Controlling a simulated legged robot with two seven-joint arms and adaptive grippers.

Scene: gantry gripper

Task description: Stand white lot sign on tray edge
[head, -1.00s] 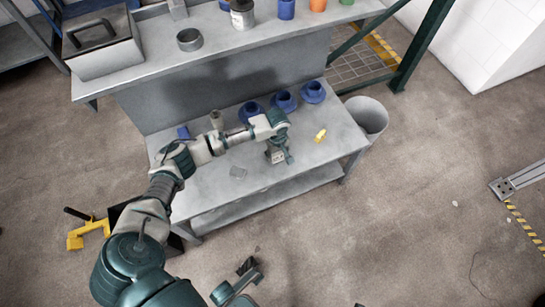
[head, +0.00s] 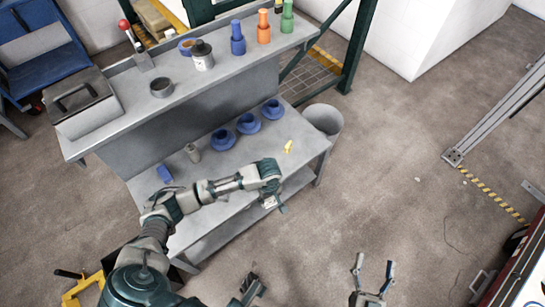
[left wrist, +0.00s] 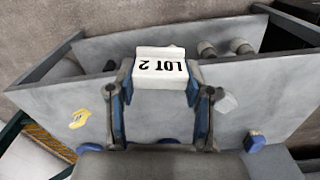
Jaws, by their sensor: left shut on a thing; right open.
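My left gripper (left wrist: 160,86) is shut on the white lot sign (left wrist: 162,68), which reads "LOT 2" upside down in the left wrist view. The sign sits between the two fingers. In the head view the left gripper (head: 274,196) and the small white sign (head: 269,203) appear at the front edge of the grey bench (head: 240,140), seemingly held above it. My right gripper (head: 373,272) is open and empty over the floor at the lower middle. I cannot make out a tray edge for certain.
Several blue cups (head: 247,123) stand along the back of the bench, with a yellow piece (head: 288,146) at its right. A blue block (head: 164,173) and a grey cylinder (head: 193,153) are at the left. A grey bin (head: 324,117) stands beside the bench.

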